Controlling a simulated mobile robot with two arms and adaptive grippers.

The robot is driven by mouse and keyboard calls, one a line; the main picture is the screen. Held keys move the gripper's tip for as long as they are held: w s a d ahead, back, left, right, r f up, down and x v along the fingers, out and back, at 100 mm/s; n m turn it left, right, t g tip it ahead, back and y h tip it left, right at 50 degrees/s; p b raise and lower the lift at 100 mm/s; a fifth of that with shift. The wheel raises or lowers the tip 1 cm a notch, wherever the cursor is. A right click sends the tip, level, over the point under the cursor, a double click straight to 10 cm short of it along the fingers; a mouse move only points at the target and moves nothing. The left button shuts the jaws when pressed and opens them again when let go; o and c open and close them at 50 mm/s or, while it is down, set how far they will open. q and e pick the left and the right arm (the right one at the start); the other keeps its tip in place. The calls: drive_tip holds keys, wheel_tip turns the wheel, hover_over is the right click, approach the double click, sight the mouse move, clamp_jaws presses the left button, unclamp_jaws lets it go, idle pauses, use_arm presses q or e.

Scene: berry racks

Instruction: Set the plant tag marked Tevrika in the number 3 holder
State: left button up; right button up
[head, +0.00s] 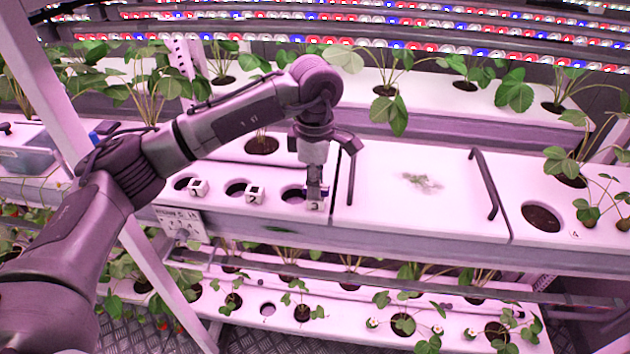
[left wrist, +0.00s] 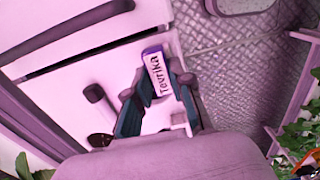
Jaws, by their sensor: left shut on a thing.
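The Tevrika plant tag (left wrist: 160,78) is white with a purple end, and its name is readable in the left wrist view. My left gripper (head: 316,188) is shut on it, with a finger on each side of the tag. In the head view the gripper points down right at the number 3 holder (head: 315,206), a small white block by the third hole. The gripper largely hides the tag there. I cannot tell whether the tag's lower end is in the holder. The number 2 holder (head: 255,195) and another holder (head: 198,188) stand to the left. My right gripper is out of view.
A white lid with a dark handle (head: 485,183) lies right of the holders, and another dark handle (head: 350,178) is close beside my gripper. Planted racks stand behind and below. A white post (head: 60,90) rises at the left. A labelled panel (head: 180,222) hangs on the front edge.

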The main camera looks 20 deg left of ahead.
use_arm(q)
drive_tip(key=shift+f+b, duration=0.4)
drive_tip(key=shift+f, duration=0.1)
drive_tip(key=o, duration=1.2)
drive_tip(key=shift+o, duration=0.2)
drive_tip(key=shift+r, duration=0.2)
